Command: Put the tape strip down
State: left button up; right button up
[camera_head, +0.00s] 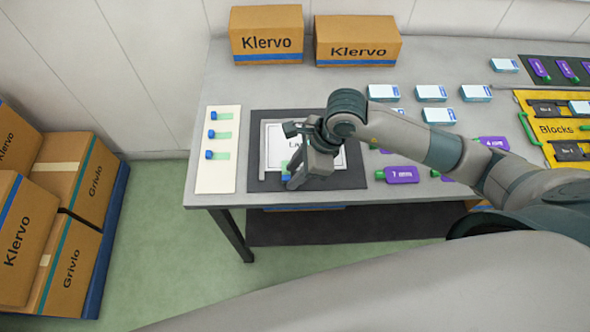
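My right gripper (293,183) reaches down over the lower left of a white sheet (272,147) with printed letters, mostly hidden by the arm. The sheet lies on a dark mat (261,182). A small green and blue piece, seemingly a tape strip (285,177), shows at the left side of the fingertips. The gripper hides most of it, so I cannot tell whether it is gripped or touches the sheet. Several green tape strips with blue ends, one of them here (220,134), lie on a cream board (212,176) to the left. My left gripper is out of view.
Two Klervo boxes, one on the left (266,43) and one on the right (350,51), stand at the table's back. Purple bottles (402,174) and white-blue cartons (431,93) lie right of the mat. Stacked boxes (70,185) stand on the floor.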

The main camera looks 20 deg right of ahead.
jog(key=shift+r, duration=0.15)
jog(key=shift+d+r, duration=0.15)
jog(key=shift+r, duration=0.1)
jog(key=b+v, duration=0.3)
jog(key=v, duration=0.8)
jog(key=shift+b, duration=0.3)
jog(key=shift+s+d+r, duration=0.1)
jog(key=shift+s, duration=0.1)
